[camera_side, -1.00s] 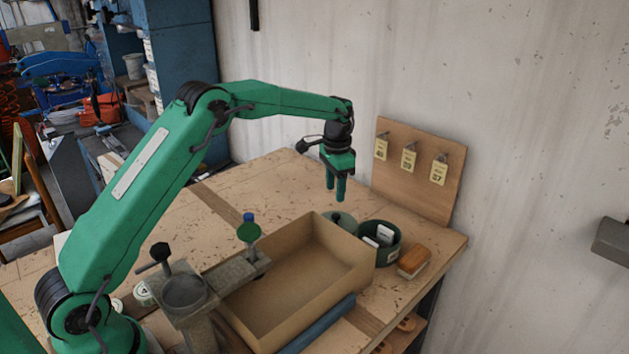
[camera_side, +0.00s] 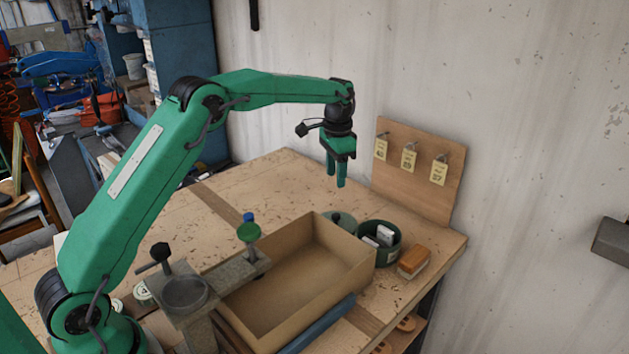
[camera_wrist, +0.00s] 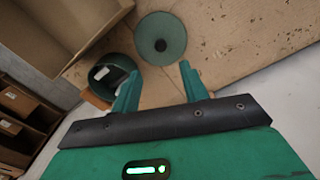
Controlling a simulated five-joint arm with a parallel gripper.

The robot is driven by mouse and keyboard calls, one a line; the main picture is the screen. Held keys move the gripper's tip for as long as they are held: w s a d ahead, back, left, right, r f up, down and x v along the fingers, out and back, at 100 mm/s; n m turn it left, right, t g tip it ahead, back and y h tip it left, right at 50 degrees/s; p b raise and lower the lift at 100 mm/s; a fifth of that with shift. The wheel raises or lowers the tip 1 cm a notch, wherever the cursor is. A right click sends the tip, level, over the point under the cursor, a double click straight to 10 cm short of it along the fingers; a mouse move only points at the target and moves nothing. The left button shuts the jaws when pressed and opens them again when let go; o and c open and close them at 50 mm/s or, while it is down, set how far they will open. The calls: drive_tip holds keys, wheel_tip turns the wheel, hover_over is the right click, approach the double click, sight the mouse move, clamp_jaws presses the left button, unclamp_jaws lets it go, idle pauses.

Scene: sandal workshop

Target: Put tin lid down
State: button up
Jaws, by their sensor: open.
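The tin lid is a round green disc with a dark knob in its middle. In the wrist view the lid (camera_wrist: 161,38) lies flat on the bench beside the tin, ahead of my fingertips. In the side view the lid (camera_side: 340,219) is partly hidden behind the cardboard box. The green tin (camera_side: 381,242) stands open to the right of the lid with pale items inside; it also shows in the wrist view (camera_wrist: 112,74). My gripper (camera_side: 336,184) is open and empty, pointing down well above the bench; its two fingers show apart in the wrist view (camera_wrist: 158,82).
An open cardboard box (camera_side: 290,285) stands in front of the lid. An orange-topped brush (camera_side: 414,262) lies right of the tin. A wooden board with hooked tags (camera_side: 417,172) stands at the wall. Bare bench (camera_side: 290,180) lies left of my gripper.

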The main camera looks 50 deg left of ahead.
drive_tip(key=shift+s+r, duration=0.1)
drive_tip(key=s+d+r+n+t, duration=0.2)
drive_tip(key=s+r+t, duration=0.1)
drive_tip(key=s+r, duration=1.3)
drive_tip(key=s+d+f+n+t, duration=0.1)
drive_tip(key=s+f, duration=0.2)
drive_tip(key=s, duration=0.7)
drive_tip(key=s+f+n+t, duration=0.1)
drive_tip(key=s+f, duration=0.2)
drive_tip(key=s, duration=0.8)
drive_tip(key=shift+d+n+t, duration=0.3)
drive_tip(key=shift+d, duration=0.05)
